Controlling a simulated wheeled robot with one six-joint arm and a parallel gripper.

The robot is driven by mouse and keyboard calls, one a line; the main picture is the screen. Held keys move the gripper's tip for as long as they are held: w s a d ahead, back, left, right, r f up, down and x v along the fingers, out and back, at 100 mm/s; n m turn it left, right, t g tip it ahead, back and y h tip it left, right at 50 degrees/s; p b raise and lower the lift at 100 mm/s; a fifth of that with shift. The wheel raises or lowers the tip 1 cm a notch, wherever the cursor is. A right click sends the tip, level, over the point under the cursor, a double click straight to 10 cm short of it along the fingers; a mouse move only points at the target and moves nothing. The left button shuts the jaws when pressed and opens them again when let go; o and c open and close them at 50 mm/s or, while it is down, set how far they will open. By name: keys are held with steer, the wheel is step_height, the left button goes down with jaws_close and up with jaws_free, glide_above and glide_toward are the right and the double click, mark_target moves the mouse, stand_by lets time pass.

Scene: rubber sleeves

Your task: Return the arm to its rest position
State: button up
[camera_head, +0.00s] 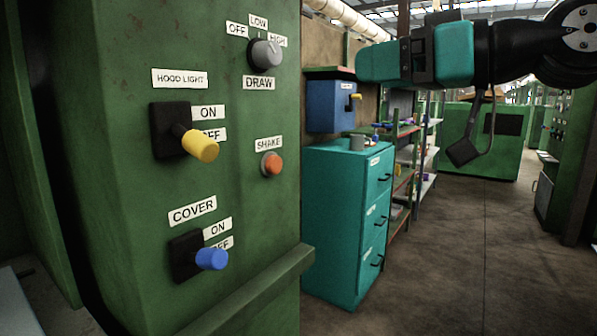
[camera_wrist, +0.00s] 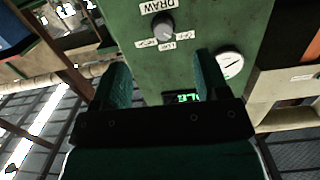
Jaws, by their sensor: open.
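My gripper (camera_head: 362,64) is in the upper right of the head view, raised and pointing left. It has teal fingers and a black wrist. In the wrist view the gripper (camera_wrist: 161,64) has its two fingers apart with nothing held between them. Beyond them is the green control panel (camera_wrist: 195,28), upside down, with its grey DRAW knob (camera_wrist: 163,27). In the head view the gripper is in the air to the right of the green panel (camera_head: 130,52), apart from its controls.
The panel carries the DRAW knob (camera_head: 264,53), a yellow HOOD LIGHT lever (camera_head: 200,146), an orange SHAKE button (camera_head: 272,164) and a blue COVER lever (camera_head: 211,259). The floor (camera_head: 460,260) at right is clear.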

steer(key=s+d+f+m+g+h, duration=0.1)
steer(key=s+f+g+h, duration=0.2)
steer(key=s+f, duration=0.5)
steer(key=s+f+m+g+h, duration=0.1)
steer(key=s+f+g+h, duration=0.25)
steer(key=f, duration=0.75)
steer(key=s+d+f+m+g+h, duration=0.15)
steer(key=s+f+g, duration=0.35)
steer(key=f, duration=0.5)
step_height(320, 180, up, 20)
steer(key=t+h+p, duration=0.1)
steer(key=p, duration=1.9)
steer(key=shift+s+a, duration=0.3)
steer(key=shift+s, duration=0.05)
steer(key=shift+n, duration=0.25)
